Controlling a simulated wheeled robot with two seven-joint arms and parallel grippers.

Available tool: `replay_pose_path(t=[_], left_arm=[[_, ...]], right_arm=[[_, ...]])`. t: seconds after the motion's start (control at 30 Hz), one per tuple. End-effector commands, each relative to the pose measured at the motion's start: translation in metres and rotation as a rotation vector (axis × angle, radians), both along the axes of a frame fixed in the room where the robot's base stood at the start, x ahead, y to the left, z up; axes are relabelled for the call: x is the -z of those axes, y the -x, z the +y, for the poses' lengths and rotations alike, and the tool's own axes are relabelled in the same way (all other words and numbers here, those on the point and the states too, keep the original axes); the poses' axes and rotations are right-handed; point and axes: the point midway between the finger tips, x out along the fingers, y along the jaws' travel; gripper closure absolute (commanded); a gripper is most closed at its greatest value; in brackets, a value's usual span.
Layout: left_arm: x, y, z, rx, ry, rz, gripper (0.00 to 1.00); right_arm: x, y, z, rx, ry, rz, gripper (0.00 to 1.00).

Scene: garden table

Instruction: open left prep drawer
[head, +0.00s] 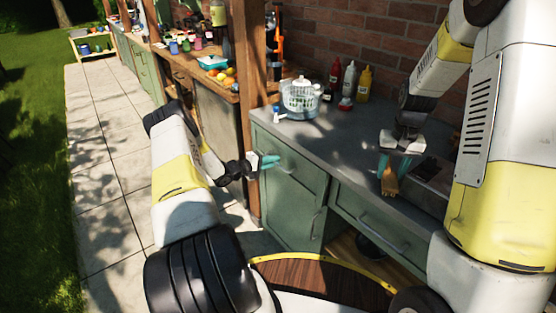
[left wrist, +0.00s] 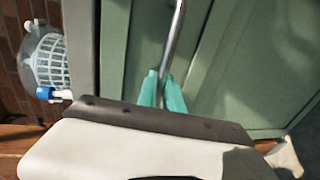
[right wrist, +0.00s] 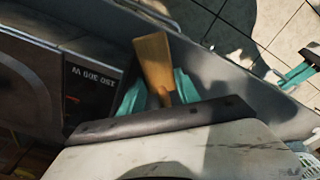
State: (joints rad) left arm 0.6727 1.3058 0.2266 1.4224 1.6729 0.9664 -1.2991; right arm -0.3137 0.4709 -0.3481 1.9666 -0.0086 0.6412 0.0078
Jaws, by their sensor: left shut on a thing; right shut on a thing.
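The left prep drawer (head: 305,178) is a green front under the grey counter and looks closed in the head view. Its metal bar handle (left wrist: 174,40) runs between my left gripper's teal fingertips in the left wrist view. My left gripper (head: 268,161) is shut on that handle, and the fingers (left wrist: 163,90) hide its end. My right gripper (head: 393,163) is shut on a flat wooden utensil (head: 390,185), held above the counter at the right. The utensil's broad wooden end (right wrist: 153,62) sticks out past the fingers in the right wrist view.
A salad spinner (head: 300,97) stands on the counter (head: 345,128) above the drawer. Red, white and yellow bottles (head: 365,82) stand by the brick wall. A second green drawer (head: 375,218) is to the right. Paving (head: 110,185) lies free at the left.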

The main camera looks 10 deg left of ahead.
Motion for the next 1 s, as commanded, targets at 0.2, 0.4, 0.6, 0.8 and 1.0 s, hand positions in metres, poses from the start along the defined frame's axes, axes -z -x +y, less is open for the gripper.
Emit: replay_pose_path(t=[0.2,0.4,0.6,0.8,1.0], left_arm=[[0.001,0.050,0.042,-0.008,0.000,0.005,1.00],[0.001,0.108,0.086,-0.009,-0.001,0.005,1.00],[0.001,0.162,0.128,-0.006,-0.002,0.004,1.00],[0.001,0.206,0.161,-0.005,-0.001,0.003,1.00],[0.001,0.234,0.183,-0.003,-0.002,0.003,1.00]], right_arm=[[0.000,0.000,0.000,0.000,0.000,0.000,1.00],[0.000,0.000,0.000,0.000,0.000,0.000,1.00],[0.000,0.000,0.000,0.000,0.000,0.000,1.00],[0.000,0.000,0.000,0.000,0.000,0.000,1.00],[0.000,0.000,0.000,0.000,0.000,0.000,1.00]])
